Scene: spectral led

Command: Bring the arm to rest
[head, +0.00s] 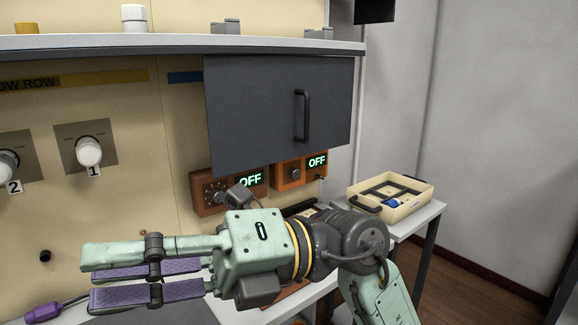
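My arm reaches in from the lower right of the head view, with its pale green and dark grey wrist lying roughly level. My gripper (92,281) points to the left, in front of the beige panel. Its fingers have pale green outer faces and purple pads. The fingers appear clear of the panel.
A dark cabinet door (250,120) with a black handle hangs above two orange boxes reading OFF (212,192) (290,174). Numbered knobs (89,151) are at left. A cream tray (410,207) with a blue item stands on a white side table (432,211). A purple connector (42,309) lies lower left.

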